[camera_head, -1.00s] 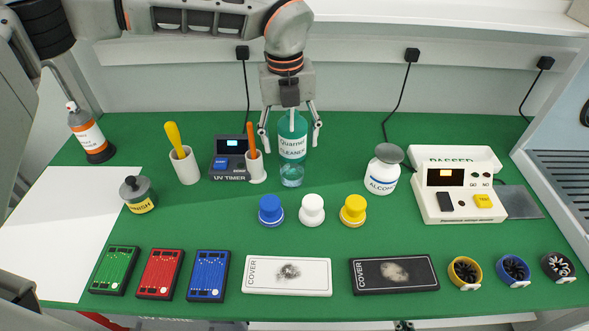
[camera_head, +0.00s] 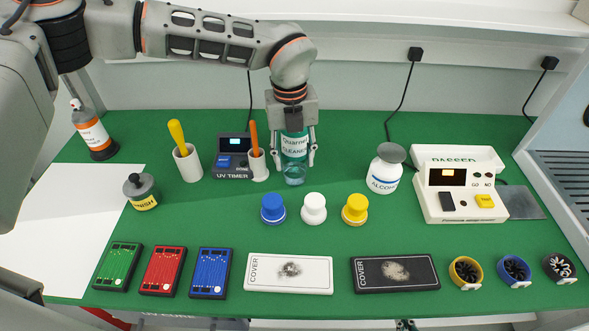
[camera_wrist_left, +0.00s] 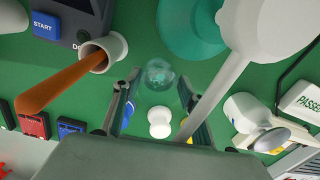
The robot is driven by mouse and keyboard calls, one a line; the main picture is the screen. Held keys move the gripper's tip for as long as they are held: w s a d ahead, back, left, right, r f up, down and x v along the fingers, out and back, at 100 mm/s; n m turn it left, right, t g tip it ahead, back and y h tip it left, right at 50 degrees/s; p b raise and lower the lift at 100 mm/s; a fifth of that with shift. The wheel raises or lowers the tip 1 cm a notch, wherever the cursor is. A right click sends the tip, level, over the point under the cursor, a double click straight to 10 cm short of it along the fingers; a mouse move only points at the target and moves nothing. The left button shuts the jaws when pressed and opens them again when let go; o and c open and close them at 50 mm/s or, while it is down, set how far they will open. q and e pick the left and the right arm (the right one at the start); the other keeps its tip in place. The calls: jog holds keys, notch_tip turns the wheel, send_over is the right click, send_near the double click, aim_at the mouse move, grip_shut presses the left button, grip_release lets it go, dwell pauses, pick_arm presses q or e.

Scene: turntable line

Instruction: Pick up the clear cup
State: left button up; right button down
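The clear cup (camera_head: 294,179) stands on the green mat in front of the teal cleaner bottle (camera_head: 293,143) in the head view. It is see-through and hard to make out against the bottle. My left gripper (camera_head: 294,164) points down with its two fingers spread, one on each side of the bottle's label as seen from the head. In the left wrist view, the clear cup (camera_wrist_left: 160,76) appears between the open fingertips, and I see no finger touching it. My right gripper is not in view.
A white holder with an orange-handled tool (camera_head: 256,155) stands close left of the gripper, beside the UV timer (camera_head: 230,165). Blue, white and yellow knobbed pieces (camera_head: 314,209) stand in front. An alcohol bottle (camera_head: 384,172) is to the right, with free mat between.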

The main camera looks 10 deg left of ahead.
pick_arm(q)
jog(key=shift+r, duration=0.15)
jog(key=shift+s+r, duration=0.1)
jog(key=shift+r, duration=0.65)
notch_tip(320, 180, up, 5)
jog(key=s+d+b, duration=0.1)
jog(key=s+d, duration=0.1)
jog(key=s, duration=0.7)
jog(key=s+d+b, duration=0.1)
jog(key=s+d, duration=0.1)
jog(key=s, duration=0.8)
jog(key=shift+b, duration=0.35)
jog(key=shift+s+r, duration=0.1)
jog(key=shift+s, duration=0.1)
